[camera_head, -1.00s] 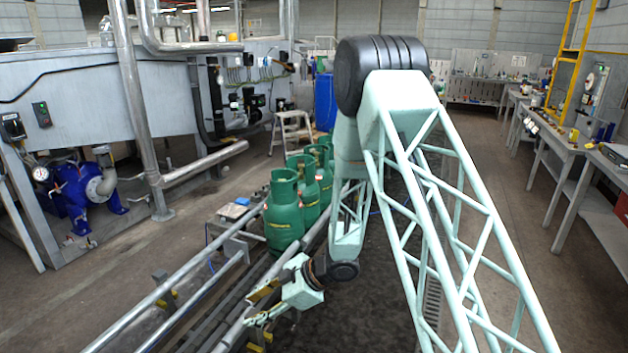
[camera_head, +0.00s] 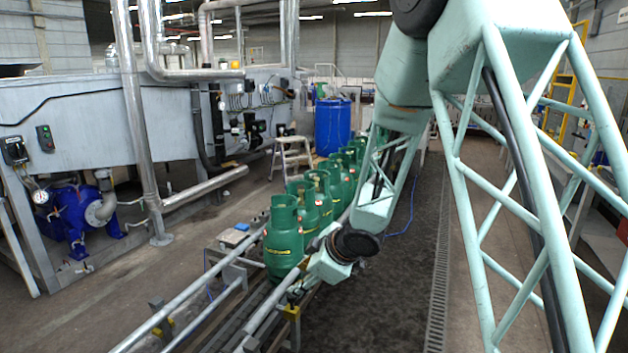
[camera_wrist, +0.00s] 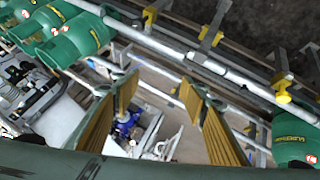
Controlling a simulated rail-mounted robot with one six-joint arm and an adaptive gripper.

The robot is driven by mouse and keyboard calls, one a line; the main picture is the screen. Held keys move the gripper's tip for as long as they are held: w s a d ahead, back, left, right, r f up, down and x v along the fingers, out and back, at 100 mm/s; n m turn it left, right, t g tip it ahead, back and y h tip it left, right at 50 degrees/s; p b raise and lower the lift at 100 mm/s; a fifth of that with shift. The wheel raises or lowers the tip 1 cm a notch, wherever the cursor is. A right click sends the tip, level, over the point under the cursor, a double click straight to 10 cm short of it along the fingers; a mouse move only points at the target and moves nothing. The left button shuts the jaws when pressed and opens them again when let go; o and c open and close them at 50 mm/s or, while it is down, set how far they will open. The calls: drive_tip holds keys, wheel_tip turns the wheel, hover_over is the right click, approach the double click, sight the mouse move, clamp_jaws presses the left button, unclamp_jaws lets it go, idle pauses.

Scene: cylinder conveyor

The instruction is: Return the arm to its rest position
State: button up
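My arm's pale green lattice links (camera_head: 505,160) fill the right of the head view, and the forearm (camera_head: 385,170) hangs down towards the conveyor. My gripper (camera_head: 288,291) is low beside the conveyor rails, just right of the nearest green cylinder (camera_head: 284,245). In the wrist view my gripper (camera_wrist: 158,98) has its two yellow-faced fingers wide apart with nothing held between them. The fingertips are small in the head view, and whether they touch the rail cannot be told there.
Several green cylinders stand in a row along the conveyor rails (camera_head: 190,305). Green cylinders also show in the wrist view at the upper left (camera_wrist: 78,38) and lower right (camera_wrist: 294,130). A blue drum (camera_head: 332,127) and step stool (camera_head: 291,153) stand behind. Dark floor right of the conveyor is open.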

drive_tip(key=s+d+r+m+t+h, duration=0.2)
drive_tip(key=s+d+r+m+h, duration=0.15)
drive_tip(key=d+r, duration=0.95)
drive_tip(key=s+d+r+m+h, duration=0.3)
drive_tip(key=s+d+r+m, duration=0.2)
drive_tip(key=s+d+r, duration=0.5)
drive_tip(key=s+d+r+m+g, duration=0.1)
drive_tip(key=s+d+r+m, duration=0.1)
drive_tip(key=s, duration=0.8)
drive_tip(key=s+d+r+m+g, duration=0.1)
drive_tip(key=s+d+r+m, duration=0.15)
drive_tip(key=s, duration=0.75)
drive_tip(key=s+a+m+g, duration=0.2)
drive_tip(key=s, duration=1.5)
drive_tip(key=shift+s+a+f+y, duration=0.3)
drive_tip(key=shift+s+y, duration=0.05)
drive_tip(key=shift+y, duration=0.1)
drive_tip(key=shift+w, duration=0.15)
